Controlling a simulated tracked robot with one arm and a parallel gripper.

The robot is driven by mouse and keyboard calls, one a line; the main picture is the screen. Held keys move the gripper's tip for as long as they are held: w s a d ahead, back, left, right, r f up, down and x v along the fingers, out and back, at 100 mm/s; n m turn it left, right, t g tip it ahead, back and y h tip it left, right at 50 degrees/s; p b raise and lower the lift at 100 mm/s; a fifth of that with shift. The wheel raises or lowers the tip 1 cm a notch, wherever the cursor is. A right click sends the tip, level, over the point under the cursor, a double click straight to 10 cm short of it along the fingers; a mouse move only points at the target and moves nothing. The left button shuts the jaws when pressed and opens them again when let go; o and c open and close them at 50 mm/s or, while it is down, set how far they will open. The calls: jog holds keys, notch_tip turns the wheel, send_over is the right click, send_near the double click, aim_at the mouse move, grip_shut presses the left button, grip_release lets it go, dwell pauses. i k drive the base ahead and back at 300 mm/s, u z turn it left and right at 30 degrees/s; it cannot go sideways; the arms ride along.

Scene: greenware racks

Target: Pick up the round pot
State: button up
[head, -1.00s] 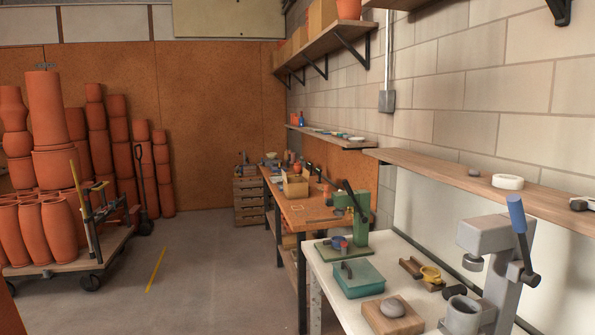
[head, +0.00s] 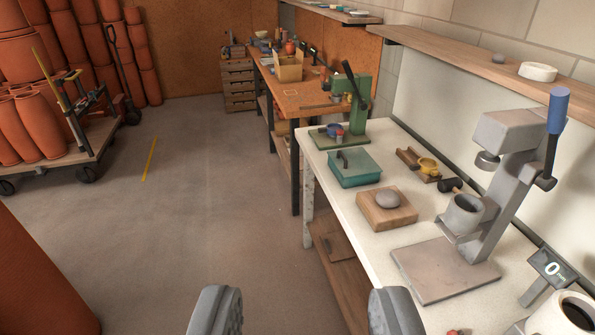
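A small rounded terracotta pot (head: 290,47) stands far off at the back of the wooden workbench (head: 312,97), beside a cardboard box (head: 288,69). It is too small to make out well, and I cannot tell for sure that it is the round pot. My gripper (head: 305,312) shows at the bottom edge with its two grey fingers wide apart. Nothing is between them but floor and the bench's lower shelf. It is far from the pot.
A white-topped bench (head: 349,203) on the right holds a grey press (head: 495,165), a teal box (head: 355,167) and a stone on a wooden block (head: 386,217). A loaded cart (head: 100,150) stands left. A large terracotta surface (head: 40,285) fills the lower left.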

aim_at(290, 46)
jog(key=u, duration=0.15)
jog(key=i, duration=1.3)
jog(key=u, duration=0.3)
jog(key=i, duration=1.3)
jog(key=u, duration=0.2)
jog(key=i, duration=3.9)
jog(key=z, duration=0.2)
jog(key=i, duration=1.25)
jog(key=z, duration=0.35)
jog(key=i, duration=1.3)
jog(key=z, duration=0.1)
